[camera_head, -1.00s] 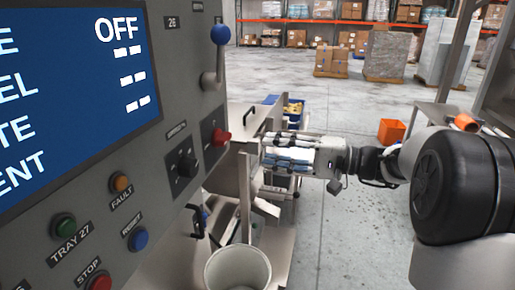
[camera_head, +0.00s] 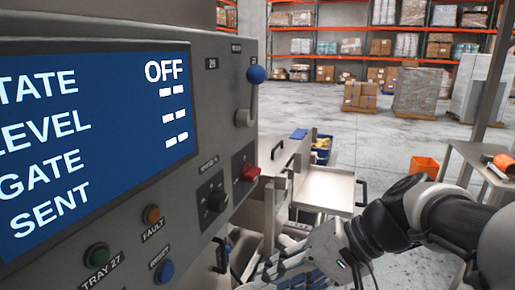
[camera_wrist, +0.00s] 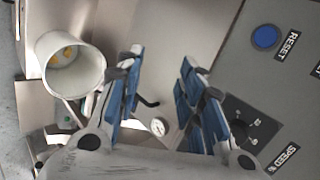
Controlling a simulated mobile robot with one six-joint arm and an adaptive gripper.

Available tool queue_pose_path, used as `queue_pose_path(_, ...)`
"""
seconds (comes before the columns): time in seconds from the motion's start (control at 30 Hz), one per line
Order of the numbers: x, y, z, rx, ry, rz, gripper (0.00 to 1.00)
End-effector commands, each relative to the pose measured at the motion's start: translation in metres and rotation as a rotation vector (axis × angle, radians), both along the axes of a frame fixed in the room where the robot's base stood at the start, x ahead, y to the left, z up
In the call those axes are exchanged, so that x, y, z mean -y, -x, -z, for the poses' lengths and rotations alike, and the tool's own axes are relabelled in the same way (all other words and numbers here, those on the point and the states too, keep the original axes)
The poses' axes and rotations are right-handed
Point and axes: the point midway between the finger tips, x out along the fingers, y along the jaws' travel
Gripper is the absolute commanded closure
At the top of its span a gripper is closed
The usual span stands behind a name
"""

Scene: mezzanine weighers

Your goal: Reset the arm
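My gripper (camera_head: 283,272) is low at the bottom of the head view, in front of the grey control panel (camera_head: 226,130). In the wrist view its blue-padded fingers (camera_wrist: 160,75) stand apart with nothing held between them. My arm reaches in from the right edge of the head view. The panel's blue screen (camera_head: 85,135) reads OFF on its top line, with dashes on lower lines. The blue reset button (camera_head: 164,271) is at the panel's lower edge; it also shows in the wrist view (camera_wrist: 265,37), right of the fingers.
A white bucket (camera_wrist: 46,92) with orange-yellow pieces inside stands left of the fingers in the wrist view. A metal tray (camera_head: 325,188) and a blue bin (camera_head: 323,154) lie beyond the panel. An orange bin (camera_head: 423,167) is on the floor at right. Open floor lies behind.

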Motion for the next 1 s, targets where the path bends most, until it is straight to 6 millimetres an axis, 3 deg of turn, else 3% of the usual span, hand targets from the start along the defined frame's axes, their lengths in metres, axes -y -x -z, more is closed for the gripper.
queue_pose_path(0.03, 0.001, 0.022, 0.007, 0.009, 0.087, -0.014, 0.65)
queue_pose_path(0.2, 0.027, 0.077, 0.037, 0.059, 0.377, -0.035, 0.65)
queue_pose_path(0.4, 0.068, 0.116, 0.058, 0.186, 0.664, -0.038, 0.65)
queue_pose_path(0.63, 0.095, 0.129, 0.066, 0.295, 0.824, -0.038, 0.65)
queue_pose_path(1.0, 0.098, 0.129, 0.066, 0.308, 0.84, -0.036, 0.65)
